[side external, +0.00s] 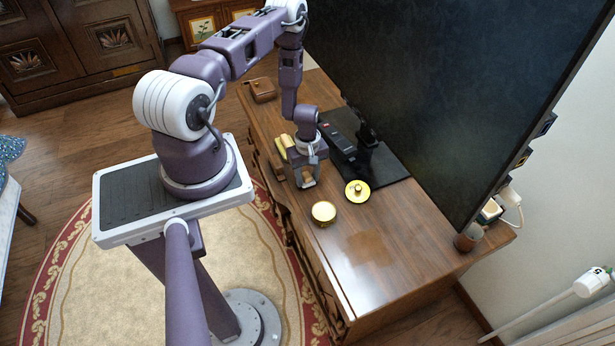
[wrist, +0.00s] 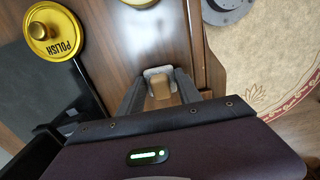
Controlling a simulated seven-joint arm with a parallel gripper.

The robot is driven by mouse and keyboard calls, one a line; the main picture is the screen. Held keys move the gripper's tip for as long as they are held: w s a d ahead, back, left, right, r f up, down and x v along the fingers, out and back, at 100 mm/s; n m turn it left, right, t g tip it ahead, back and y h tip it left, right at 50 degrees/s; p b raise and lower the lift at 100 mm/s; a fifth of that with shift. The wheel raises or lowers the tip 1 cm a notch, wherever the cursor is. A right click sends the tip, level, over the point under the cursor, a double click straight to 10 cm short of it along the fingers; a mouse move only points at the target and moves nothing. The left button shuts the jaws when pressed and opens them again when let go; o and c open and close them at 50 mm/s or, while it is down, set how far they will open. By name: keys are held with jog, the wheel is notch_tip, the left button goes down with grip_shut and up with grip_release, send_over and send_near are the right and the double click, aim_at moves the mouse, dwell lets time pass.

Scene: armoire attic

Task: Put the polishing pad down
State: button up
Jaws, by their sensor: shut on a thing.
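My gripper (side external: 307,178) is over the near part of the wooden cabinet top (side external: 400,240). In the wrist view its fingers (wrist: 160,82) are shut on a small pad with a tan, block-like top and a pale underside (wrist: 158,71), which looks like the polishing pad. The fingers hide part of it. I cannot tell whether the pad touches the wood. A yellow lid with a knob (side external: 357,190) lies right of my gripper; the wrist view shows POLISH on it (wrist: 66,48). An open round yellow tin (side external: 323,212) stands nearer the front edge.
A large black television (side external: 450,90) stands along the back, with a dark remote (side external: 336,137) by its base. A yellow object (side external: 283,143) lies behind my gripper. A brown wallet (side external: 262,90) lies at the far end. A glossier patch (side external: 365,248) of bare wood is clear.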

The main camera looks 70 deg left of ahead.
jog(key=shift+f, duration=0.2)
jog(key=o, duration=1.3)
notch_tip(320, 180, up, 12)
notch_tip(320, 180, up, 15)
jog(key=m+t, duration=0.2)
jog(key=m, duration=0.2)
send_over(308, 176)
jog(key=w+d, duration=0.4)
jog(key=w, duration=0.2)
jog(key=s+d+r+m+t, duration=0.15)
jog(key=d+r+m, duration=0.5)
jog(key=r, duration=0.75)
jog(key=s+d+r+m, duration=0.2)
jog(key=s+d+r, duration=0.1)
jog(key=s+d, duration=0.1)
jog(key=s+d+r+m+t, duration=0.1)
jog(key=s+d+r+m, duration=0.2)
jog(key=s, duration=0.4)
jog(key=s+d+r+m+t, duration=0.1)
jog(key=s+d+r+m, duration=0.1)
jog(key=s+d+r, duration=0.2)
jog(key=shift+s+d+r+m, duration=0.2)
jog(key=shift+s+r, duration=0.15)
jog(key=shift+s, duration=0.3)
jog(key=shift+s+d+r+m, duration=0.1)
jog(key=shift+s+d+r, duration=0.1)
jog(key=shift+s+r, duration=0.3)
